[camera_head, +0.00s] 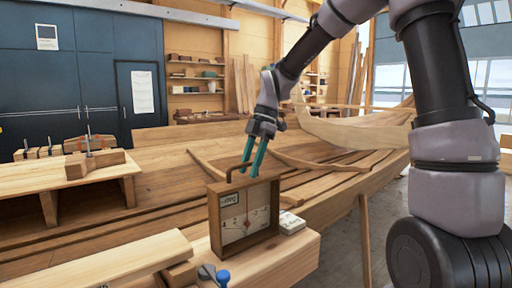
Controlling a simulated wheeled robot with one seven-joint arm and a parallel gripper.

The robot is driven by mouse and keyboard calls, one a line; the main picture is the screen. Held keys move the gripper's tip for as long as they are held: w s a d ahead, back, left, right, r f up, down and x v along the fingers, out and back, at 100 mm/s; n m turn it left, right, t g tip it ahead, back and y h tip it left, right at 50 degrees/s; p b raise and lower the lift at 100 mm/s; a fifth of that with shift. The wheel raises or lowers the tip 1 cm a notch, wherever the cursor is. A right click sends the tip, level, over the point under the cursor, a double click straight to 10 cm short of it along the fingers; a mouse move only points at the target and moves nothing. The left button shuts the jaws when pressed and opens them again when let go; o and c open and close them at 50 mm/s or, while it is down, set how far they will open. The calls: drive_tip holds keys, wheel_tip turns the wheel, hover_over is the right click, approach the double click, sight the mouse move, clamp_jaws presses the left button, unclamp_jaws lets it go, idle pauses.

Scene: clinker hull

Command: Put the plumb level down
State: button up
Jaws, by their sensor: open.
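The plumb level (228,239) looks like a wooden-framed box with a pale marked face and a dark handle on top. It stands upright on the end of a light wooden beam (291,254) in the foreground. My gripper (250,171) has teal fingers pointing down at the handle, just above the frame. The fingers are open, around or right beside the handle; I cannot tell whether they touch it. The level's underside and back are hidden.
A small pale box (291,223) sits right of the level. A blue-knobbed tool (222,276) is in front. The planked hull (160,215) spreads behind, with curved wooden strips on it. A bench with a clamp (90,165) stands left.

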drive_tip(key=v, duration=0.7)
drive_tip(key=shift+w+d+r, duration=0.1)
drive_tip(key=shift+r, duration=0.15)
drive_tip(key=s+d+r+m+t, duration=0.2)
drive_tip(key=s+d+m+t, duration=0.2)
drive_tip(key=m, duration=1)
drive_tip(key=s+d+r+m+t+h, duration=0.1)
drive_tip(key=s+d+m+t, duration=0.4)
drive_tip(key=s+d+m, duration=0.5)
drive_tip(key=shift+s+d+r+m+t+h, duration=0.35)
drive_tip(key=shift+d+r+m, duration=0.2)
drive_tip(key=shift+d+m, duration=2)
